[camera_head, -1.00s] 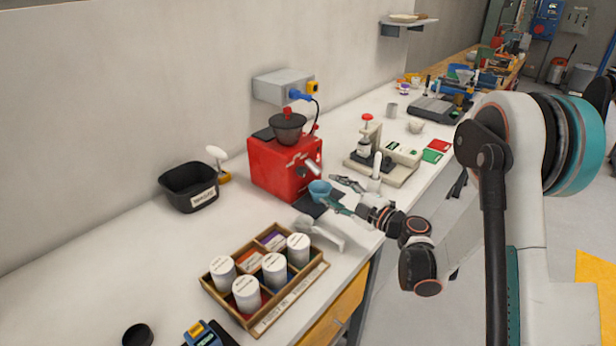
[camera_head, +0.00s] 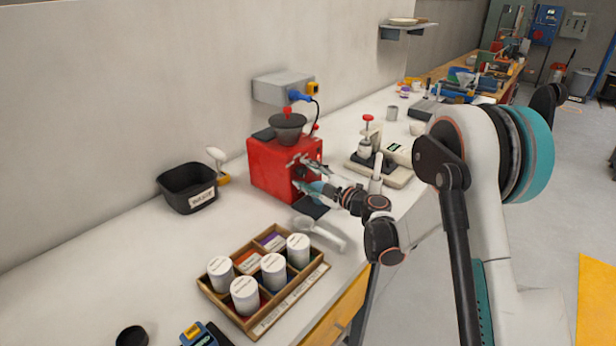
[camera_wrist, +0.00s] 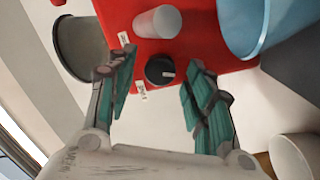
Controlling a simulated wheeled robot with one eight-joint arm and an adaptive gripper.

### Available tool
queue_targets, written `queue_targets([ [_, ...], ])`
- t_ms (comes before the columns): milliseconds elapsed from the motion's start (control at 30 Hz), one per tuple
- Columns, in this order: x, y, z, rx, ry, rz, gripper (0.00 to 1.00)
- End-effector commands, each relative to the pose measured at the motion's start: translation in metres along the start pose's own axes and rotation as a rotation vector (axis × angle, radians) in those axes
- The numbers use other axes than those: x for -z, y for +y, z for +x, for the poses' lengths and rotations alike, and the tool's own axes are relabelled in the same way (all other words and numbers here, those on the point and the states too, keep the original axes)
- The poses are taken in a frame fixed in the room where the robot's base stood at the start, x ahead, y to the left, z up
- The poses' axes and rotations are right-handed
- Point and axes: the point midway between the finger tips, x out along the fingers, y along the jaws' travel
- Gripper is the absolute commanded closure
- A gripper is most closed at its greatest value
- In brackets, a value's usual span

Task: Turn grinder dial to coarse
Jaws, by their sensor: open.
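The red grinder (camera_head: 278,166) stands on the white counter with a dark hopper (camera_head: 288,127) on top. In the wrist view the grinder's red front (camera_wrist: 200,50) shows a black round dial (camera_wrist: 160,70) with a pale mark and small white labels beside it. A light grey cylinder (camera_wrist: 157,22) sticks out near the dial. My gripper (camera_wrist: 152,88) is open, its teal-padded fingers on either side of the dial and apart from it. In the head view my gripper (camera_head: 306,178) is at the grinder's front and hides the dial there.
A blue cup (camera_wrist: 255,25) is close to my fingers at the grinder. A black bin (camera_head: 188,188) stands left of it, a wooden tray of white canisters (camera_head: 222,290) in front, and a scale with a press (camera_head: 385,165) to the right. The grey spouted piece (camera_head: 325,232) lies nearby.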

Motion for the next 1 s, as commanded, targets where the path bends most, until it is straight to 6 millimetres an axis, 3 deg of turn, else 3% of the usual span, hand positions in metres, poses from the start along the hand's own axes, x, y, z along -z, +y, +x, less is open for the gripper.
queue_targets([
  [33, 0.0001, 0.0, -0.0001, 0.0, 0.0, 0.0, 0.52],
  [233, 0.0001, 0.0, -0.0003, 0.0, 0.0, 0.0, 0.97],
  [967, 0.0005, 0.0001, -0.0004, 0.012, -0.005, 0.137, 0.97],
  [1000, 0.0005, 0.0, -0.0004, 0.012, -0.005, 0.136, 0.66],
])
